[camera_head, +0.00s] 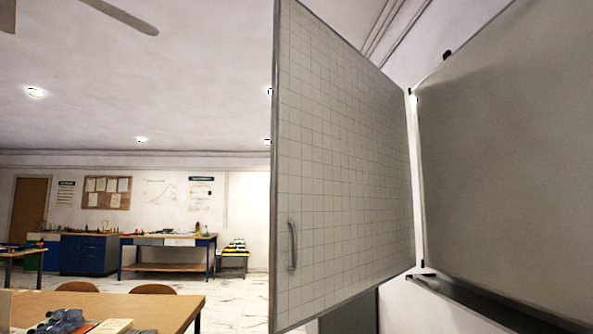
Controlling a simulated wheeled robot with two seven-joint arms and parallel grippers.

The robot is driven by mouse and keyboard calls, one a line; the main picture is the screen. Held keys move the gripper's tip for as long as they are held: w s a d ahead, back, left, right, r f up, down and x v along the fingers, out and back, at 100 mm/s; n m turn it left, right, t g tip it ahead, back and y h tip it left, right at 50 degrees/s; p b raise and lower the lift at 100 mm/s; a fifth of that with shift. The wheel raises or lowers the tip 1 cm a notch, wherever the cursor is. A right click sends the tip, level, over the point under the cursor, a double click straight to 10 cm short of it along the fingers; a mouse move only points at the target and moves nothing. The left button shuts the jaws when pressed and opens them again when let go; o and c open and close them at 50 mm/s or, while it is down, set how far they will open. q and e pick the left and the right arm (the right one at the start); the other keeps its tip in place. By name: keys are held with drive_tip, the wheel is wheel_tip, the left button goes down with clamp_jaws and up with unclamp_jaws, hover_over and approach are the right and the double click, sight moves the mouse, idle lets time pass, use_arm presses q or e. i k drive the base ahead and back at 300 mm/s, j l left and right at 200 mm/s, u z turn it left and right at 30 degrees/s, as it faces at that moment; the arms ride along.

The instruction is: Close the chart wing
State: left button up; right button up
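The chart wing (345,165) is a pale panel with a square grid, in the middle right of the head view. It stands swung out from the grey board (510,150), joined along its right edge near the board's left side. A grey upright handle (292,245) sits low near the wing's free left edge. Neither of my grippers shows in the view.
A wooden table (160,311) with bluish items (70,321) on it stands at the lower left, with chairs behind it. A ledge (470,298) runs under the board. Workbenches (165,250) line the far wall. Open tiled floor lies between.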

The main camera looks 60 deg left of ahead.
sight(342, 224)
drive_tip(key=u, duration=1.45)
